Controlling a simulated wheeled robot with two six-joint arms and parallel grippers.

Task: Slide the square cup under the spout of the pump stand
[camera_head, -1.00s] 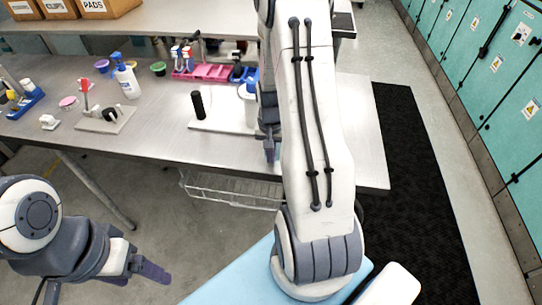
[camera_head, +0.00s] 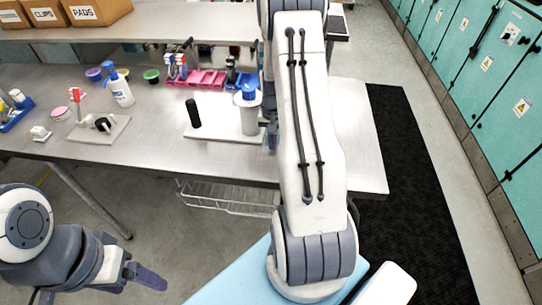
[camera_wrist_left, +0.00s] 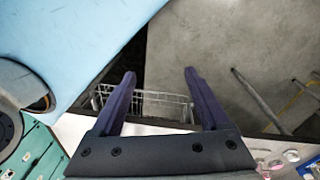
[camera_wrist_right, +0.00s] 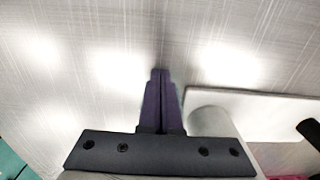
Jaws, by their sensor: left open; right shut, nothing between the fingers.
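What looks like the pump stand is a white base plate (camera_head: 222,135) on the steel table. The cylinder also shows, partly cut off, in the right wrist view (camera_wrist_right: 210,121). I cannot make out a square cup for certain. My right gripper (camera_wrist_right: 160,72) is shut and empty, over bare table beside the plate; my arm partly hides it in the head view (camera_head: 271,139). My left gripper (camera_wrist_left: 159,72) is open and empty, off the table in front of its edge.
A pink tray (camera_head: 203,79), a white bottle (camera_head: 121,92), a small stand (camera_head: 100,129), a white block (camera_head: 40,133) and a blue tray (camera_head: 15,118) are on the table. A wire basket (camera_head: 225,196) hangs below. Bare table lies in front of the plate.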

